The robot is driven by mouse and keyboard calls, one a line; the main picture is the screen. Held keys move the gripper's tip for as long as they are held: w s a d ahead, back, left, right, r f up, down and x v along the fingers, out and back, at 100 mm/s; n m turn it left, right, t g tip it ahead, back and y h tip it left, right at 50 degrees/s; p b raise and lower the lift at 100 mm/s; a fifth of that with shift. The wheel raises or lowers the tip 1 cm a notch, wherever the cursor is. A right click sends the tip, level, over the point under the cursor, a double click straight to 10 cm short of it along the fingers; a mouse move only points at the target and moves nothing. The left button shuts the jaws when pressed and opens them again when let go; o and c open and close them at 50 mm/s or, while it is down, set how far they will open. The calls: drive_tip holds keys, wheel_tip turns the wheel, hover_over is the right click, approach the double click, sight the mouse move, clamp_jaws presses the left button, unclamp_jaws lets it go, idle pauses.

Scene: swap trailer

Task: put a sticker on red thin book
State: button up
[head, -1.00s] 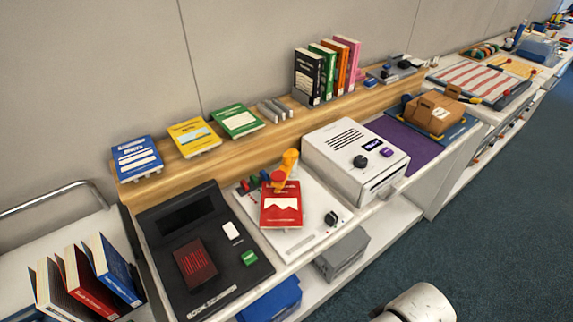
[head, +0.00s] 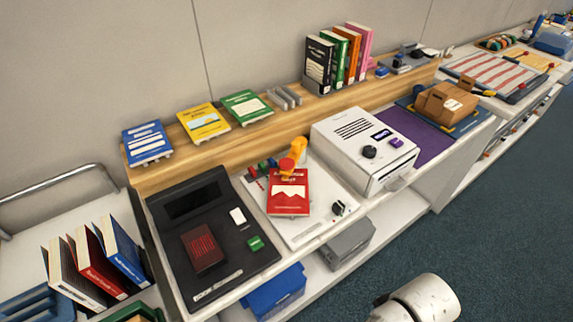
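A thin red book (head: 289,190) with a white zigzag band lies face up on a white stamping board (head: 320,222). An orange and red upright piece (head: 297,152) stands at the book's far edge. A white label device (head: 345,124) with a small display and knobs stands to the right of the board; a small pale piece (head: 399,181) shows at its front. No sticker can be made out for sure. My gripper is not in view; a white rounded part of my arm (head: 426,300) shows at the bottom.
A black checkout panel (head: 166,235) with a dark red pad lies left of the board. Books stand in a trolley (head: 150,296) at the lower left. Several books are on the wooden ledge (head: 160,182). A brown parcel (head: 447,102) sits at the right. The floor in front is clear.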

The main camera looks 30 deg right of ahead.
clamp_jaws()
idle(1.4)
